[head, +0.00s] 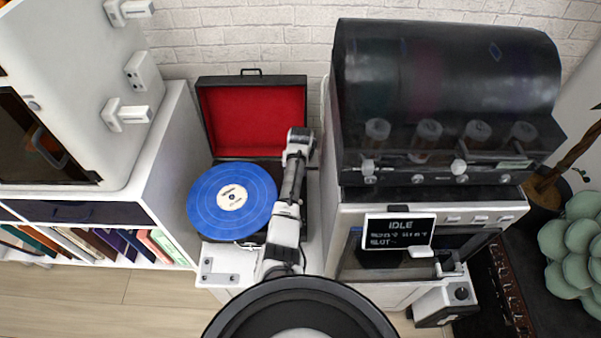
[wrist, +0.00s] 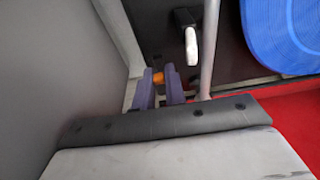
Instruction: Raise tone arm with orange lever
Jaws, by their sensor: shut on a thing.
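The turntable has a blue record (head: 232,200) on it and an open red-lined lid (head: 255,115) behind. The record also shows in the wrist view (wrist: 285,32). There, my gripper (wrist: 160,84) has its two purple fingers around the orange lever (wrist: 158,77), shut on it. Only a small part of the lever shows between the fingers. The grey tone arm (wrist: 209,50) runs just right of the fingers, with a white-tipped part (wrist: 191,46) beside it. In the head view my arm covers the turntable's right side, so the lever and fingertips are hidden there.
A bookshelf with books (head: 90,243) stands left of the turntable. A brick wall (head: 235,35) is behind. In the wrist view a grey surface (wrist: 60,70) fills the left side.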

